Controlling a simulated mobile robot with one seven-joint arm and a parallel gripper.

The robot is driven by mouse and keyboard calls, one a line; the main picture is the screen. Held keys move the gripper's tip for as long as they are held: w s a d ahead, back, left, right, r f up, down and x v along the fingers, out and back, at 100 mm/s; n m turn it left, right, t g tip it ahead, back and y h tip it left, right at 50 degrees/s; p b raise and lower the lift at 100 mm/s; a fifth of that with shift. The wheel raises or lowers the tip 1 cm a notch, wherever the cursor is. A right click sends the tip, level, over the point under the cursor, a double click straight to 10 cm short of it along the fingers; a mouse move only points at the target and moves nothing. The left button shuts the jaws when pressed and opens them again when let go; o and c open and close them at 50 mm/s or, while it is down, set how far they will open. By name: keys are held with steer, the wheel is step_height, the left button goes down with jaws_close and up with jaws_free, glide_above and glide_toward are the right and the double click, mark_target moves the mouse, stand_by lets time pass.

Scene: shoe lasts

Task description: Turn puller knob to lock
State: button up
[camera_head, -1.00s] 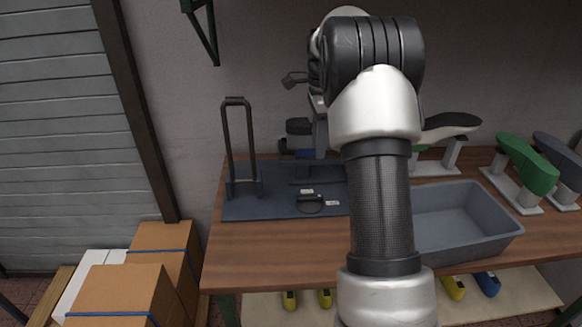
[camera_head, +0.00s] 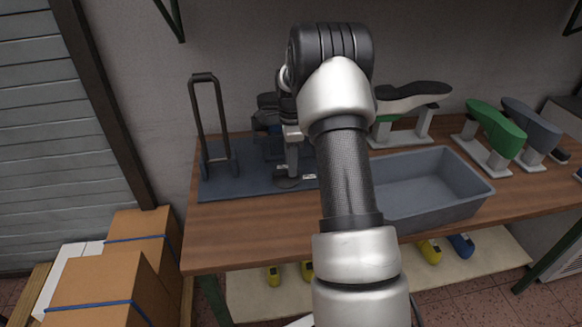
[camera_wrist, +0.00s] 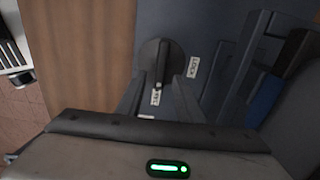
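The puller knob (camera_wrist: 173,52) is a dark disc with a raised bar handle, on the blue-grey base plate (camera_wrist: 205,22). The bar points toward the lower white label (camera_wrist: 155,97), which seems to read FREE. The LOCK label (camera_wrist: 192,67) is to the right of the disc. My gripper (camera_wrist: 161,77) is open, with one finger on each side of the bar's lower end; I cannot tell whether they touch it. In the head view my gripper (camera_head: 291,168) points down over the knob (camera_head: 286,183), hiding part of it.
A tall black lever frame (camera_head: 211,120) stands left of the knob. A dark machine part with blue (camera_head: 266,125) is behind. A grey bin (camera_head: 455,205) is to the right, with shoe lasts on stands (camera_head: 490,125) beyond. Cardboard boxes (camera_head: 95,290) are at lower left.

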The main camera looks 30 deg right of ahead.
steer(key=shift+f, duration=0.8)
jaws_close()
